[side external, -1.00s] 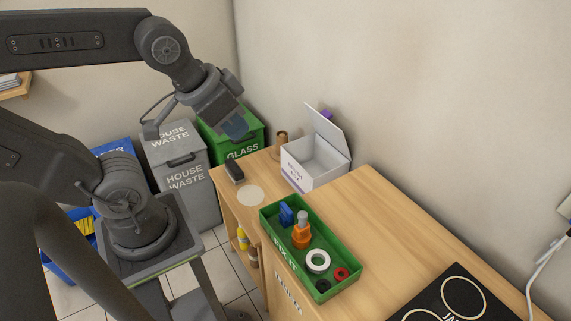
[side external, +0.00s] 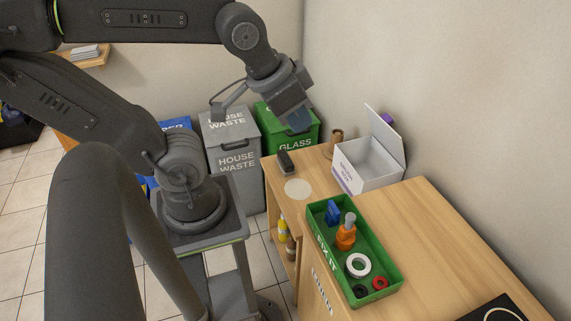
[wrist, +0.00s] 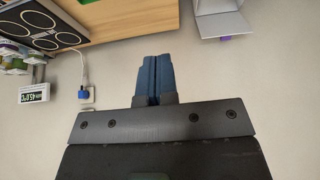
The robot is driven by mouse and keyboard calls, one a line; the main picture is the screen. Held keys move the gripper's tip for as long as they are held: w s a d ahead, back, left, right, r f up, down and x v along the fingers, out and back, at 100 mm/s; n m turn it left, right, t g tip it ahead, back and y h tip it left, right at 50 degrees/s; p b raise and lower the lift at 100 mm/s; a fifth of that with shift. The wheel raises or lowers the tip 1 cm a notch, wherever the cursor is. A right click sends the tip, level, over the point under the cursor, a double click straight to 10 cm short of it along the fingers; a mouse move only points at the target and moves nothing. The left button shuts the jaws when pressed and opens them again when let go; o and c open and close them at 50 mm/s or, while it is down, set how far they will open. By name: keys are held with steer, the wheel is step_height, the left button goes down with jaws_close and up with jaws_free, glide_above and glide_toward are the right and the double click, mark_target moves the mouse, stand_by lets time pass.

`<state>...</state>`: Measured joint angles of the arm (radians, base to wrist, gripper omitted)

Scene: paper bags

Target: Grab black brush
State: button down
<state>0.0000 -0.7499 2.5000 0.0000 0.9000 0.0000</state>
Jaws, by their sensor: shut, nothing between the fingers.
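The black brush (side external: 285,162) lies on the far left end of the wooden counter, beside a pale round disc. It does not show in the wrist view. My gripper (side external: 299,122) hangs in the air above that end of the counter, in the picture a little above the brush and apart from it. In the wrist view my gripper's blue fingers (wrist: 153,78) are together with nothing between them.
A green tray (side external: 382,244) with tools and tape stands on the counter (side external: 432,230). A white open box (side external: 366,166) and a brown cylinder (side external: 335,140) stand near the wall. Grey and green bins (side external: 292,128) stand behind. The disc (side external: 298,189) lies flat.

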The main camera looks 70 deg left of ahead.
steer(key=c, duration=1.8)
jaws_free()
steer(key=o, duration=1.2)
steer(key=shift+o, duration=0.2)
